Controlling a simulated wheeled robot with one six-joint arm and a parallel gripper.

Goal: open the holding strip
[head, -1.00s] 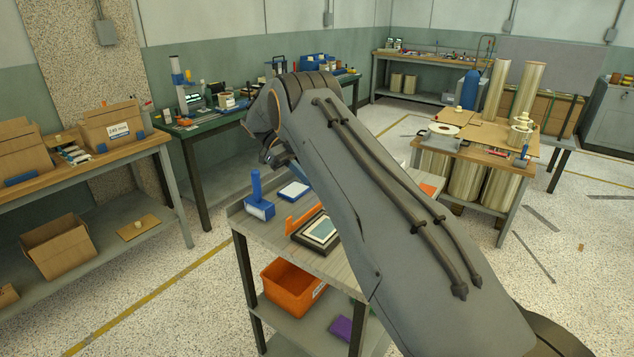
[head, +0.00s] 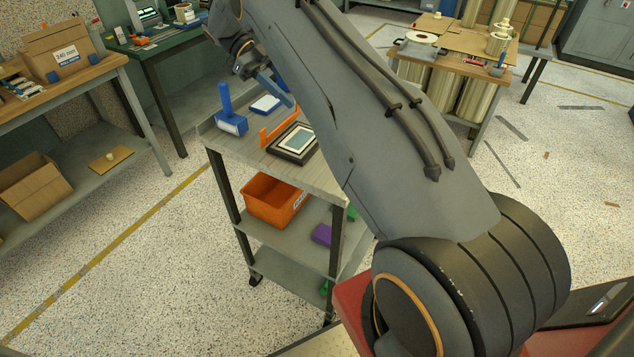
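My gripper (head: 268,80) is at the end of my arm, above the back of the grey cart (head: 325,178). It is small and partly hidden by the arm, so its fingers cannot be made out clearly. An orange strip-like piece (head: 276,126) with a raised end lies on the cart top, in front of and below the gripper. A dark-framed flat device with a pale panel (head: 294,141) lies beside it. I cannot tell which of these, if any, is the holding strip. My arm covers the right part of the cart top.
A blue-handled block (head: 231,122) and a blue-and-white pad (head: 265,105) also sit on the cart top. An orange bin (head: 273,199) and a purple item (head: 322,234) are on the shelf below. A workbench (head: 95,74) stands left; open floor lies between.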

